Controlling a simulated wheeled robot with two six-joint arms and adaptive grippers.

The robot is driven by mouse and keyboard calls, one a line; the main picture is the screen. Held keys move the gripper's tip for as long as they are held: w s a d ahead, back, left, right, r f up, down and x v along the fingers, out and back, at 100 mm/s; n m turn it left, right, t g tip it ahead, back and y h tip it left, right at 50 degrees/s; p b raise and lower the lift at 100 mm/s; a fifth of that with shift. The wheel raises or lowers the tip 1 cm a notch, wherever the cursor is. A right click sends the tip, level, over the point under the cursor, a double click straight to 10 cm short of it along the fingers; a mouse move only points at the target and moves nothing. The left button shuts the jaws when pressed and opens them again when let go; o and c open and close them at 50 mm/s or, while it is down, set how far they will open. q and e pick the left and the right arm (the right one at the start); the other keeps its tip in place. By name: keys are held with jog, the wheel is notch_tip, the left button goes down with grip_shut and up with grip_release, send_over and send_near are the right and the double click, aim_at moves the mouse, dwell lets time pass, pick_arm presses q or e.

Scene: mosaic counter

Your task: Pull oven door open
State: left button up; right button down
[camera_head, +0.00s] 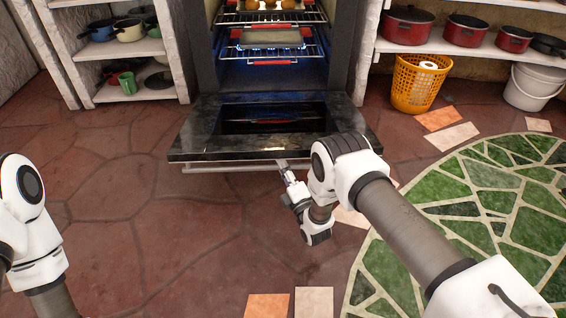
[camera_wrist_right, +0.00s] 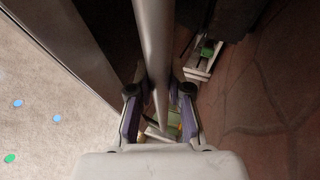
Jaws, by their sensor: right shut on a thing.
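The oven (camera_head: 268,72) stands at the top centre of the head view with its inside exposed. Its black oven door (camera_head: 190,138) is swung down and lies close to flat, front edge toward me. A pale bar handle (camera_head: 230,167) runs along that edge. My right gripper (camera_head: 287,174) is at the handle, right of its middle, shut on it. In the right wrist view the handle bar (camera_wrist_right: 153,45) passes between the fingers of my right gripper (camera_wrist_right: 159,100). My left arm shows at the left edge of the head view, but its gripper is out of view.
Lit racks (camera_head: 270,52) inside the oven hold a tray and food. Shelves with pots flank the oven. An orange basket (camera_head: 418,85) and a white bucket (camera_head: 532,88) stand to the right. Loose tiles and a green mosaic (camera_head: 480,210) lie at right. The stone floor at left is clear.

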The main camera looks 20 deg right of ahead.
aim_at(283, 146)
dwell(0.3)
jog(key=c, duration=1.1)
grip_release()
jog(key=shift+r, duration=0.1)
notch_tip(283, 146, up, 10)
jog(key=shift+f, duration=0.1)
